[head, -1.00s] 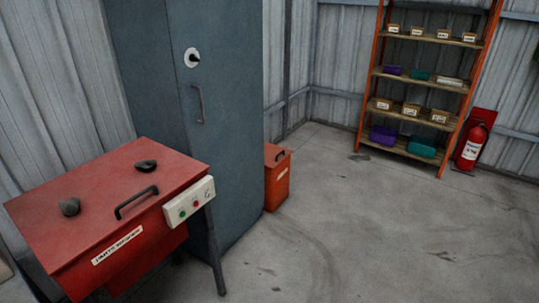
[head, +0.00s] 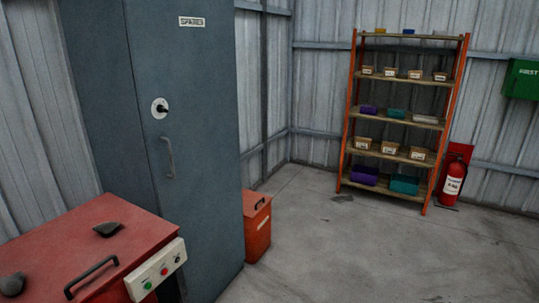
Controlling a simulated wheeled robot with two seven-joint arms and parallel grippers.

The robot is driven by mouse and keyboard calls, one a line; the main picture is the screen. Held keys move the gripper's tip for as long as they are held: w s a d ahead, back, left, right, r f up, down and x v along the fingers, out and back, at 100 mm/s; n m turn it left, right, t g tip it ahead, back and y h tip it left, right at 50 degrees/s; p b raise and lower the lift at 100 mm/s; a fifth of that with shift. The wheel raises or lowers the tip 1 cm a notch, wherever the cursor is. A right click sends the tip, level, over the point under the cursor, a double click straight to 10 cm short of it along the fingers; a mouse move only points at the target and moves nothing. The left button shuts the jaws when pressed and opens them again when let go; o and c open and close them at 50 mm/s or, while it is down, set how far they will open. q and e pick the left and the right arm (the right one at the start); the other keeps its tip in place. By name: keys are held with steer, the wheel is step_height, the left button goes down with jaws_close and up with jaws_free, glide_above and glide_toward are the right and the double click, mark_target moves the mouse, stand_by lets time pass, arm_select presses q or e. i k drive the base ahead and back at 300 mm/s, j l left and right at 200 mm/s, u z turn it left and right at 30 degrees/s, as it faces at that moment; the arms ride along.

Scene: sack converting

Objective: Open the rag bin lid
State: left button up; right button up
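An orange-red bin (head: 257,228) with a pale label stands on the floor just right of the blue-grey cabinet, partly hidden by it. Its lid (head: 256,202) is shut and has a dark handle on top. The label is too small to read, so I cannot tell for sure that it is the rag bin. Neither of my grippers shows in the head view.
A red parts washer (head: 75,245) with a control box stands at the front left. The tall cabinet (head: 200,120) is behind it. A shelving rack (head: 348,125) and a fire extinguisher (head: 452,184) stand at the back right. The floor (head: 370,255) in front is clear.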

mark_target(254, 202)
steer(key=i+l+z, duration=0.15)
steer(key=i+z, duration=0.2)
steer(key=i, duration=0.65)
steer(key=i+j+z, duration=0.1)
steer(key=i+z, duration=0.3)
steer(key=i, duration=0.55)
steer(key=i+u, duration=0.45)
steer(key=i, duration=0.15)
steer(key=i+l+u, duration=0.2)
steer(key=i+u, duration=0.3)
steer(key=i+j+u, duration=0.1)
steer(key=i+u, duration=0.15)
steer(key=u, duration=0.15)
steer(key=i+u, duration=0.25)
steer(key=u, duration=0.15)
steer(key=i+l+u, duration=0.15)
steer(key=i+u, duration=0.15)
steer(key=u, duration=0.15)
steer(key=i+l+u, duration=0.15)
steer(key=u, duration=0.25)
steer(key=i, duration=0.05)
